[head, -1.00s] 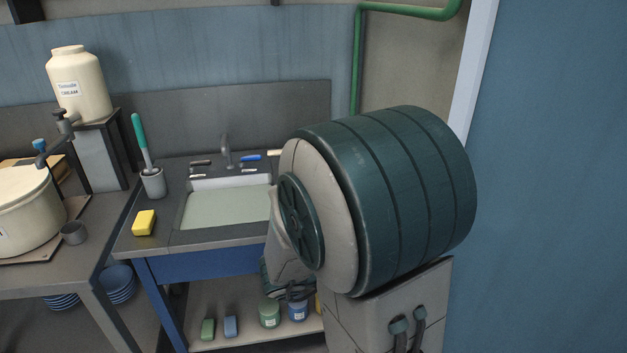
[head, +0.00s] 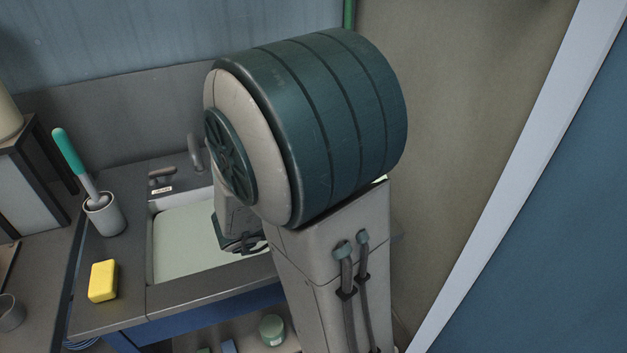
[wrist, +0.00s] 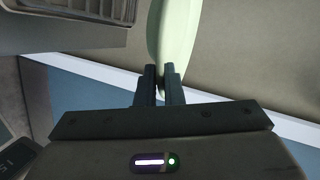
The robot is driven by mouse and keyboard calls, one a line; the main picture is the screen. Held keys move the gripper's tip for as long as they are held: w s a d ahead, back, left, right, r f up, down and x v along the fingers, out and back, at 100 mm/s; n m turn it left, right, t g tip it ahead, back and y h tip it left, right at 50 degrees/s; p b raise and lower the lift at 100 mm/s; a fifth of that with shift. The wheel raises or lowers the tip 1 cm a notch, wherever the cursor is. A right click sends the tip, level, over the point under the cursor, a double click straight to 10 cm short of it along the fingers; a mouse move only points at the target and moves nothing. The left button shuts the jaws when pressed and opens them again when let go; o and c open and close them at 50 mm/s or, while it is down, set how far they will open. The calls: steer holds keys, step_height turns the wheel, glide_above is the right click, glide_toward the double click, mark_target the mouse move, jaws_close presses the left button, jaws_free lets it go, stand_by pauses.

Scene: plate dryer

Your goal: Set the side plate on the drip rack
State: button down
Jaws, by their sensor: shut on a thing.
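In the wrist view, my gripper (wrist: 159,72) is shut on the rim of a pale green side plate (wrist: 176,38), which shows nearly edge-on and runs out of the top of the picture. A dark slatted tray (wrist: 70,10) lies at the upper left of the wrist view, apart from the plate; it looks like the drip rack, but only part shows. In the head view my arm hides the gripper and most of what is behind it. A thin pale green sliver (head: 381,179) at the arm's right side may be the plate's edge.
In the head view, the sink (head: 185,243) lies left of my arm. A yellow sponge (head: 103,281) and a grey cup (head: 104,215) with a green-handled brush (head: 68,152) stand on the counter. A bare wall and a pale post (head: 520,185) are at the right.

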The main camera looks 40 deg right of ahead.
steer(key=shift+w+d+f, duration=0.2)
steer(key=shift+w+f, duration=0.05)
steer(key=shift+w, duration=0.4)
steer(key=w+d+f, duration=0.1)
steer(key=w+f, duration=0.1)
steer(key=w, duration=0.1)
steer(key=w+d+f, duration=0.1)
steer(key=w+f, duration=0.1)
steer(key=w, duration=0.1)
steer(key=w+d+f, duration=0.2)
steer(key=w, duration=0.2)
steer(key=shift+f, duration=2.2)
steer(key=shift+f, duration=0.15)
steer(key=c, duration=1.8)
jaws_free()
